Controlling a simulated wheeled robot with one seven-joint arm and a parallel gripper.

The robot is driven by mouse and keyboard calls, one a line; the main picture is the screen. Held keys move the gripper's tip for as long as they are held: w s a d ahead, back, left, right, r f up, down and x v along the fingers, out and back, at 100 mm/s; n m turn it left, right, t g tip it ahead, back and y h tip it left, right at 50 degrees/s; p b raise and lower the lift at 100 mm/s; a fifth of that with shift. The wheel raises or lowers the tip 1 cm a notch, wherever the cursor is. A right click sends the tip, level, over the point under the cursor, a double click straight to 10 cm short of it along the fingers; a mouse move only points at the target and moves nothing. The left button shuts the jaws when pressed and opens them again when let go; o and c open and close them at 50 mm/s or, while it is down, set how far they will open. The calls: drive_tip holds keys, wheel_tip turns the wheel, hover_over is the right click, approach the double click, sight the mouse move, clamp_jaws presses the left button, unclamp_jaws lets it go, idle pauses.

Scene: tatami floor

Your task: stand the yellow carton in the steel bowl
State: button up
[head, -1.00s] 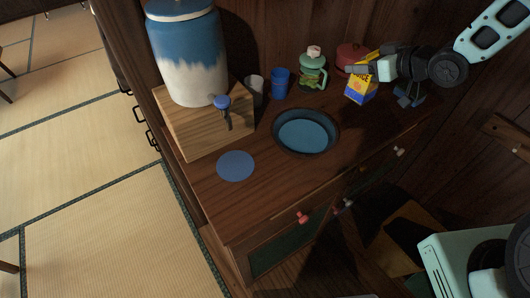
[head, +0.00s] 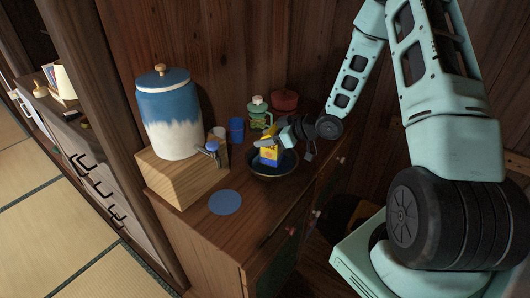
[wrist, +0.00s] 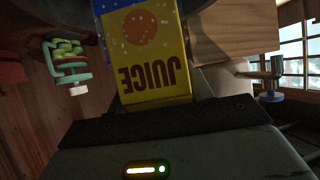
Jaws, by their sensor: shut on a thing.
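The yellow carton (head: 270,153), with a blue lower part, is upright at the steel bowl (head: 262,177) in the head view. Its lower end is over or inside the bowl; I cannot tell whether it touches the bottom. My gripper (head: 285,138) is shut on the carton's upper part from the right. In the wrist view the carton (wrist: 150,58) fills the middle, its JUICE lettering upside down, just beyond my gripper (wrist: 165,120). The bowl looks dark with a wide rim and stands on the wooden cabinet top.
A blue and white crock (head: 168,115) with a tap (head: 210,148) stands on a wooden block (head: 187,178) at left. A blue cup (head: 236,130), a green jar (head: 258,113) and a red pot (head: 285,100) stand behind the bowl. A flat blue disc (head: 225,202) lies in front.

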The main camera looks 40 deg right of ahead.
sight(267, 148)
drive_tip(key=shift+f, duration=2.2)
drive_tip(key=shift+f, duration=0.15)
drive_tip(key=o, duration=1.2)
